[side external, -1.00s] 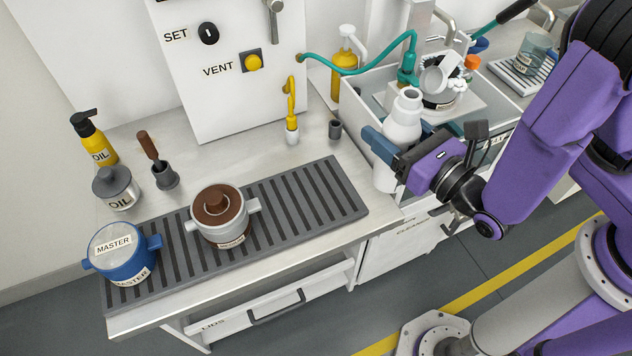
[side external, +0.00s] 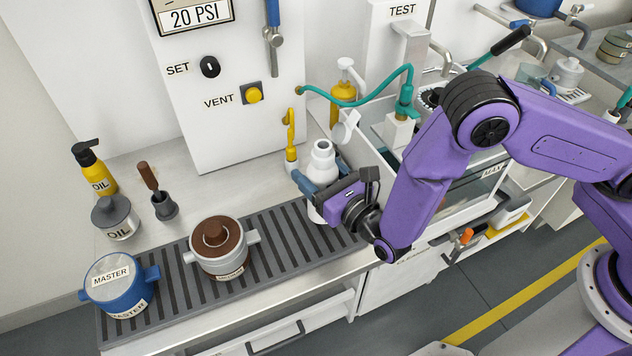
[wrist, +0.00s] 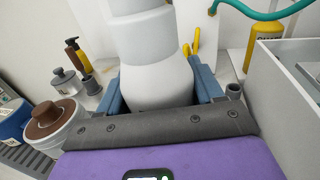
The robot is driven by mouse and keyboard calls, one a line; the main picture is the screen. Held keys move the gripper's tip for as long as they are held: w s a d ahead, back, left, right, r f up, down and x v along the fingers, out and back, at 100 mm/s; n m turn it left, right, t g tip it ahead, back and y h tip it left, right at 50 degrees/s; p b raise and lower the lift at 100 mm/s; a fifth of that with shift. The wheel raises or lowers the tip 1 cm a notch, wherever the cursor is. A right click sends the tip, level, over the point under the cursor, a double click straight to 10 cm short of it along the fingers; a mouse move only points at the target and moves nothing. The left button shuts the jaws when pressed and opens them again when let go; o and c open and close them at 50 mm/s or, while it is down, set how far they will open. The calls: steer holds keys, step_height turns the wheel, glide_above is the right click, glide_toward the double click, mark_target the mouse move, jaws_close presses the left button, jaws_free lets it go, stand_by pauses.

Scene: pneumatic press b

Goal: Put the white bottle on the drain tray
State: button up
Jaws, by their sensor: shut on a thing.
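The white bottle (side external: 322,164) stands upright in my gripper (side external: 318,185), above or at the right end of the drain tray. It also fills the middle of the wrist view (wrist: 155,65), with a blue finger on each side. My gripper is shut on its body. The drain tray (side external: 283,226) is a dark grey slatted strip along the counter's front edge. The bottle's base is partly hidden by my gripper, so I cannot tell whether it touches the tray.
A grey pot with a brown lid (side external: 218,247) and a blue MASTER pot (side external: 118,284) stand on the tray's left part. Slats between the brown-lidded pot and the bottle are bare. The yellow tool (side external: 290,140) stands just behind the bottle. The sink (side external: 450,210) is at right.

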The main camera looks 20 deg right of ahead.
mark_target(317, 186)
steer(key=shift+w+a+f, duration=0.1)
steer(key=shift+w+f, duration=0.05)
steer(key=shift+f, duration=1.6)
steer(key=o, duration=1.2)
steer(key=shift+f, duration=0.15)
steer(key=shift+s, duration=0.3)
steer(key=v, duration=1.1)
steer(key=shift+s, duration=0.25)
steer(key=shift+r, duration=0.2)
